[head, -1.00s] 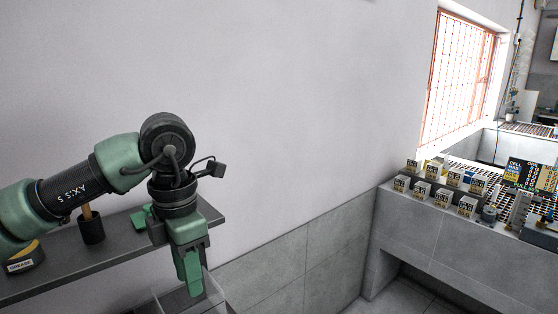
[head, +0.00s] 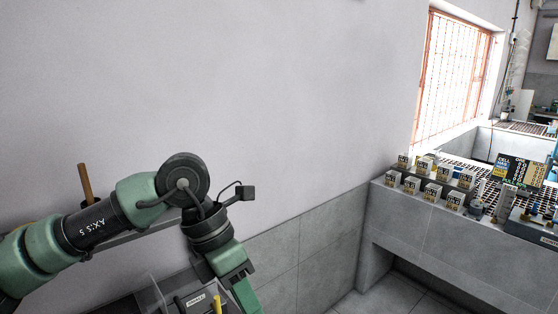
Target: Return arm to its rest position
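My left arm comes in from the left, green and black, with its wrist bent downward. My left gripper (head: 246,293) points down and to the right near the bottom edge. Its fingertips run into the picture's lower edge, so I cannot tell whether they are open or shut. I see nothing held in the part that shows. My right gripper is not in view.
A dark wall shelf (head: 147,233) runs behind my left arm. A wooden handle (head: 85,182) sticks up behind the arm. A yellow object (head: 217,304) is close beside the gripper. A grey tiled bench (head: 420,225) with several labelled blocks stands at right.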

